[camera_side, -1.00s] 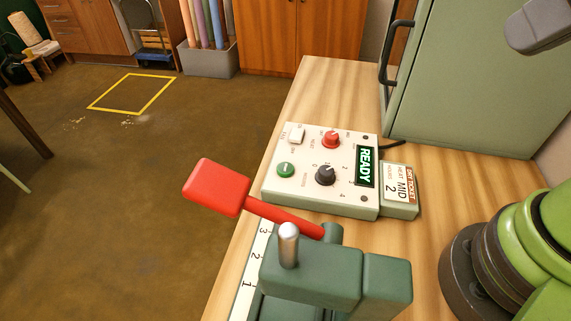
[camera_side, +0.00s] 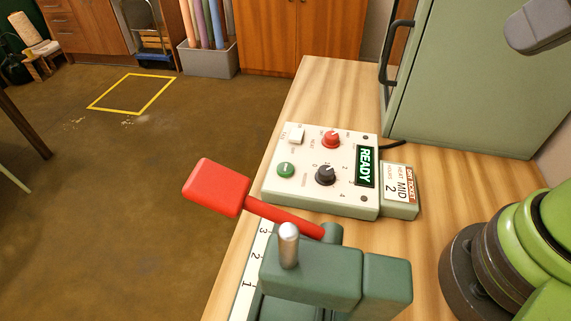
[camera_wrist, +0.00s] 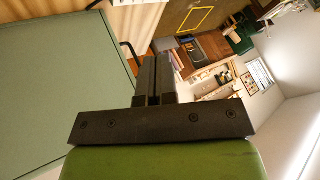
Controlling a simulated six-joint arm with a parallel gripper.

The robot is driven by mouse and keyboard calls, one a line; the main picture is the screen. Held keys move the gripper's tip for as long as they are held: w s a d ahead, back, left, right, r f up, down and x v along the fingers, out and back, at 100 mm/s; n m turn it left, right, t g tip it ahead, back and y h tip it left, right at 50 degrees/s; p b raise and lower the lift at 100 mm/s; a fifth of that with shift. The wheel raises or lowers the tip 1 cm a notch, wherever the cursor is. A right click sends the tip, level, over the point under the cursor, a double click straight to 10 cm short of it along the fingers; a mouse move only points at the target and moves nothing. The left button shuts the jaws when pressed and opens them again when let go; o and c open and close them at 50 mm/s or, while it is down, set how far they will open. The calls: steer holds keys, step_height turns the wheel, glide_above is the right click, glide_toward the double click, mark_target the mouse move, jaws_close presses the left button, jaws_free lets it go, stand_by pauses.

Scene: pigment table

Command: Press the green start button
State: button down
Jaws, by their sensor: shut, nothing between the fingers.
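The green start button (camera_side: 286,170) is round and sits at the lower left of the pale control panel (camera_side: 308,190) in the side view. Nothing covers it there.
A green clamp-like device (camera_side: 335,275) with a red-handled lever (camera_side: 217,187) stands in front of the panel. A large green cabinet (camera_side: 470,80) stands behind. Bare wooden bench (camera_side: 325,90) lies beyond the panel.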

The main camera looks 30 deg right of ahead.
steer(key=n+t+y, duration=0.1)
steer(key=n+y, duration=0.1)
steer(key=n, duration=1.6)
glide_above(285, 170)
step_height(285, 170, down, 16)
steer(key=shift+f, duration=4.4)
steer(key=shift+f, duration=0.15)
